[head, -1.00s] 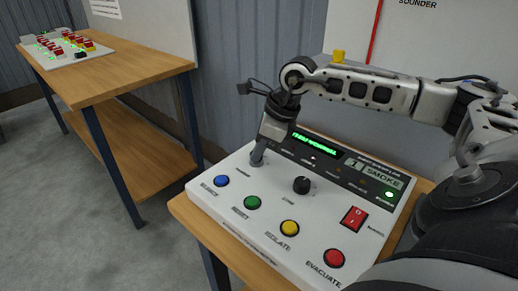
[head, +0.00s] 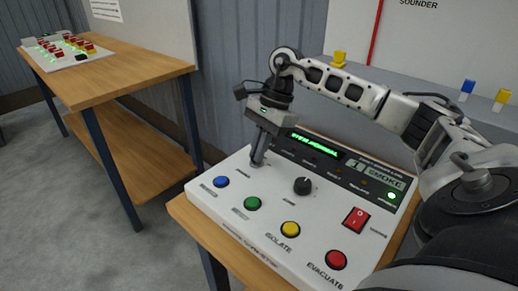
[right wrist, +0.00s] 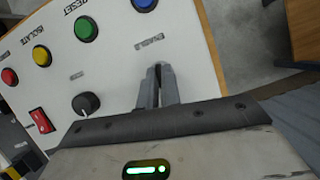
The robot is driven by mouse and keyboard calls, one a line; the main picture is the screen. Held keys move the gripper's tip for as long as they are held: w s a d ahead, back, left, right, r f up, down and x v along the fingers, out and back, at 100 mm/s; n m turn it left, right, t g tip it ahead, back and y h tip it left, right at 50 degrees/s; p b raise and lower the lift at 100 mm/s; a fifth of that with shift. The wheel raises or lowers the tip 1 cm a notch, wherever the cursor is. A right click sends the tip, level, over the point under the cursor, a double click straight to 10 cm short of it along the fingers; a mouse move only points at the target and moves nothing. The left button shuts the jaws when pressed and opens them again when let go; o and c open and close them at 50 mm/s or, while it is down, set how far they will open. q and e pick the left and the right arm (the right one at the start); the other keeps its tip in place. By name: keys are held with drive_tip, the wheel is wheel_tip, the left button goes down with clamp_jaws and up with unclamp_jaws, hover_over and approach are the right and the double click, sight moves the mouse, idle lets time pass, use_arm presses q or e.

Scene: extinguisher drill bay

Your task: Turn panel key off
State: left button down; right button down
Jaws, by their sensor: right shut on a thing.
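The white control panel (head: 225,205) lies on a wooden table, with a green-lit display (head: 315,146). My right gripper (head: 256,163) points down at the panel's upper left. Its fingers are shut at the panel face, on the panel key, which is itself hidden between them. In the right wrist view the closed fingertips (right wrist: 158,72) meet the panel beside a label that seems to read ENABLE. A black knob (head: 302,186) stands to the right of the gripper, apart from it. My left gripper is not in view.
Blue (head: 221,182), green (head: 252,204), yellow (head: 290,229) and red (head: 336,260) buttons line the panel's front. A red rocker switch (head: 356,219) sits at right. Another wooden bench (head: 130,75) with a panel (head: 66,52) stands at left, across open floor.

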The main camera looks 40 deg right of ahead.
drive_tip(key=shift+w+n+g, duration=0.1)
drive_tip(key=shift+n+g, duration=0.3)
drive_tip(key=shift+n, duration=0.6)
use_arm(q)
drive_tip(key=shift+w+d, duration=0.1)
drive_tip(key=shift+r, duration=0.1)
use_arm(e)
drive_tip(key=c, duration=1.6)
unclamp_jaws()
drive_tip(key=shift+r, duration=0.1)
use_arm(q)
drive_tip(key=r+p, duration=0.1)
drive_tip(key=p, duration=0.2)
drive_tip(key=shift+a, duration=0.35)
use_arm(e)
drive_tip(key=v, duration=1.6)
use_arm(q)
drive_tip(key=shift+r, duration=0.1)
use_arm(e)
drive_tip(key=shift+a, duration=0.1)
